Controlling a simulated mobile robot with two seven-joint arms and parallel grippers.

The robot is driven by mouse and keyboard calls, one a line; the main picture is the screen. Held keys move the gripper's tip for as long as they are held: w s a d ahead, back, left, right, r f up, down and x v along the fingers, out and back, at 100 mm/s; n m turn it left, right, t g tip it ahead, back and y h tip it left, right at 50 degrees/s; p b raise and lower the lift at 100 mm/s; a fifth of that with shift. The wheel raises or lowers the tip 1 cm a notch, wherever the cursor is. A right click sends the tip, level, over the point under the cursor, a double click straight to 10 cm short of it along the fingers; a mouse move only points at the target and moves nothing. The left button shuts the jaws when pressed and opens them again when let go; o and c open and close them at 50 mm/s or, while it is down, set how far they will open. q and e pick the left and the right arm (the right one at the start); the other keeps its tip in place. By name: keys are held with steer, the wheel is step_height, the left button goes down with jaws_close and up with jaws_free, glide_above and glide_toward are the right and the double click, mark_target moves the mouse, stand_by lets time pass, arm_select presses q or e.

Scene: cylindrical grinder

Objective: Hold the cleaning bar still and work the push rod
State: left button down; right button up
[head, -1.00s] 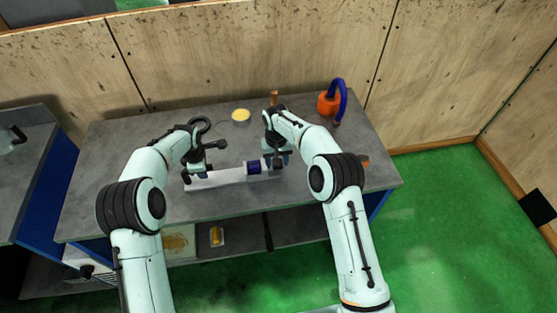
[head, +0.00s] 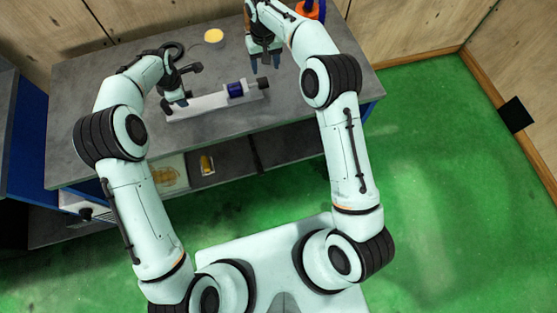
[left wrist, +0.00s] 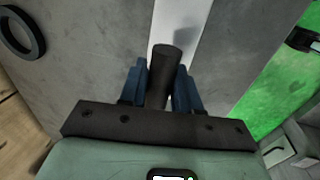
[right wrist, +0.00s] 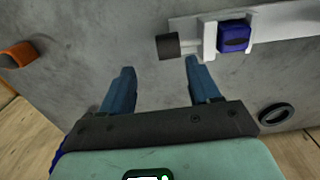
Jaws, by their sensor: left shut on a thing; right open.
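The cleaning bar (head: 207,101) is a long pale bar lying along the grey bench, with a blue block (head: 236,90) near its right end. A short black end piece (head: 264,83), perhaps the push rod's end, sticks out there. It also shows in the right wrist view (right wrist: 168,46). My left gripper (head: 178,100) is at the bar's left end. In the left wrist view its blue fingers are shut around a dark round handle (left wrist: 162,78). My right gripper (head: 265,63) is open and empty, behind the black end piece and apart from it.
A yellow-topped round thing (head: 213,36) and a black ring (head: 172,50) lie at the back of the bench. An orange and blue object (head: 307,9) stands at the back right. The bench (head: 290,100) is clear right of the bar.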

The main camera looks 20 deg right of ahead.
mark_target(266, 79)
step_height(266, 79, up, 5)
steer(key=s+a+f+m, duration=0.1)
steer(key=s+a+f, duration=0.1)
steer(key=s+f, duration=0.3)
steer(key=s+a+f+m+y, duration=0.1)
steer(key=s+a+f, duration=0.2)
steer(key=s+f, duration=0.2)
steer(key=s+a+f+m+g, duration=0.1)
steer(key=s+a+f, duration=0.1)
steer(key=s+f, duration=0.3)
steer(key=shift+s+a+f+m, duration=0.3)
steer(key=shift+a+f, duration=0.05)
steer(key=s+d+f+m+g+y, duration=0.1)
steer(key=s+d+f+m+y, duration=0.2)
steer(key=s+f, duration=0.9)
steer(key=shift+d+m+y, duration=0.3)
steer(key=shift+d+y, duration=0.05)
steer(key=shift+y, duration=0.05)
